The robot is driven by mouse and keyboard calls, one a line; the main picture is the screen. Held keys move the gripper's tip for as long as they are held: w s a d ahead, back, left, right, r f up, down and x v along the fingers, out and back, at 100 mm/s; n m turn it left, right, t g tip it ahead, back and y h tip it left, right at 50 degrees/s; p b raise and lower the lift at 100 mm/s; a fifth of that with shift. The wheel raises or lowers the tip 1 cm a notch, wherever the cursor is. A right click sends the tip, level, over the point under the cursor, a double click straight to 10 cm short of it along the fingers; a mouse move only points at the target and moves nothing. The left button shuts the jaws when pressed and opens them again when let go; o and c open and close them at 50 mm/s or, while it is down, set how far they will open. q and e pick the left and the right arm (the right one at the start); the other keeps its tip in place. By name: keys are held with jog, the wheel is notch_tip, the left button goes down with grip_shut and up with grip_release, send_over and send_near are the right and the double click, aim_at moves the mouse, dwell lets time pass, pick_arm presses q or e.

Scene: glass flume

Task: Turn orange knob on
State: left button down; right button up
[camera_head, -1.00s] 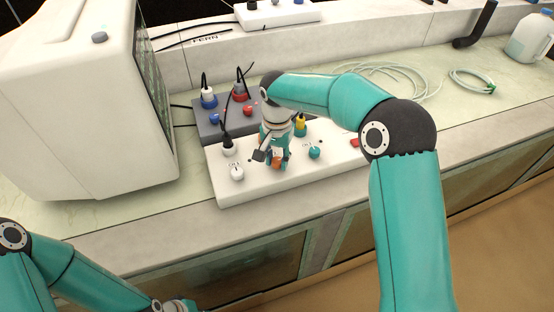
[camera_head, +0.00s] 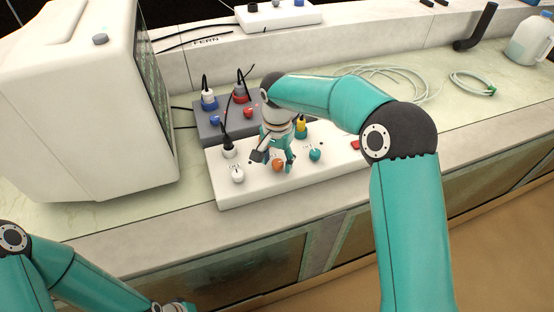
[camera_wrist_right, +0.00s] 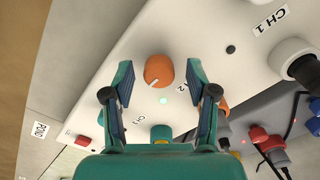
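The orange knob (camera_head: 278,165) sits on the front of a white control box (camera_head: 262,190), between a white knob (camera_head: 238,175) and a teal knob (camera_head: 315,155). In the right wrist view the orange knob (camera_wrist_right: 158,69) shows a pale pointer mark at its lower edge, and a small pale green light (camera_wrist_right: 163,101) glows beside it. My right gripper (camera_head: 274,160) is open over the knob. In the right wrist view its fingers (camera_wrist_right: 160,78) stand on either side with visible gaps. My left gripper (camera_head: 178,307) is only partly visible at the bottom edge.
A large white monitor (camera_head: 80,110) is at the left. Coiled pale tubing (camera_head: 400,75) lies on the bench behind my right arm. The bench's front edge is close to the white box.

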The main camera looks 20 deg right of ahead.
aim_at(277, 162)
notch_tip(277, 162, up, 12)
dwell(0.6)
jog(key=shift+f, duration=0.1)
dwell(0.4)
